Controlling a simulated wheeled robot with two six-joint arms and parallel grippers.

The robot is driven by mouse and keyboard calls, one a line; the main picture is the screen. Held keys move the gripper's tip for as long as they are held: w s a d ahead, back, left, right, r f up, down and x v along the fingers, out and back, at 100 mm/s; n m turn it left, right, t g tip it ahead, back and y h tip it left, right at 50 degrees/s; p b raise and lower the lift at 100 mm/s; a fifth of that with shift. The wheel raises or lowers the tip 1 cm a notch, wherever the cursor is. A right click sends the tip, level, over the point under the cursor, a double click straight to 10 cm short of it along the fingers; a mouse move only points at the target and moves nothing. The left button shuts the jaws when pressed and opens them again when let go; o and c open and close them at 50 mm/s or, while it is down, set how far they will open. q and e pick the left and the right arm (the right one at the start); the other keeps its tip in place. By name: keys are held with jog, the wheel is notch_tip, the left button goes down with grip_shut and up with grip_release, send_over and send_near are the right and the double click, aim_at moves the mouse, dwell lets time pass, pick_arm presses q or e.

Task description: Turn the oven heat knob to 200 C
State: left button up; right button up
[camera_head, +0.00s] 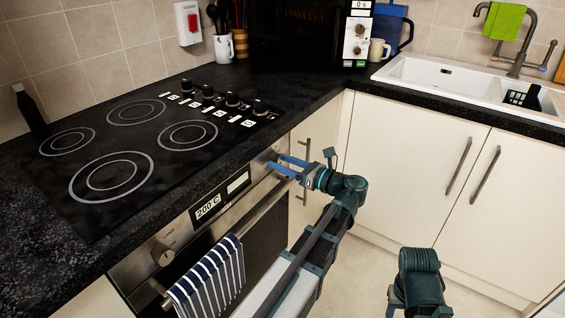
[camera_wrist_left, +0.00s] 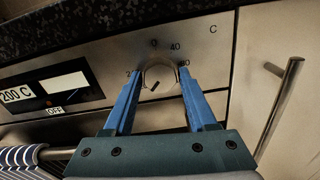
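The oven's right knob (camera_wrist_left: 160,78) shows in the left wrist view as a round metal dial with a dark mark pointing down and left. In the head view my left gripper (camera_head: 277,163) is at the right end of the oven panel. A label reading 200 C (camera_head: 207,207) is on the panel. My right gripper is not visible.
Another knob (camera_head: 163,253) is at the panel's left end. A striped towel (camera_head: 212,279) hangs on the oven handle. The black worktop edge overhangs the panel. A cupboard handle (camera_wrist_left: 277,108) stands out to the right. My right arm (camera_head: 418,280) is low at bottom right.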

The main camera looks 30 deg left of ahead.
pick_arm(q)
jog(key=shift+o, duration=1.3)
jog(key=shift+d, duration=0.1)
jog(key=s+d, duration=0.1)
jog(key=d, duration=1.2)
jog(key=shift+d, duration=0.3)
jog(key=shift+a, duration=0.1)
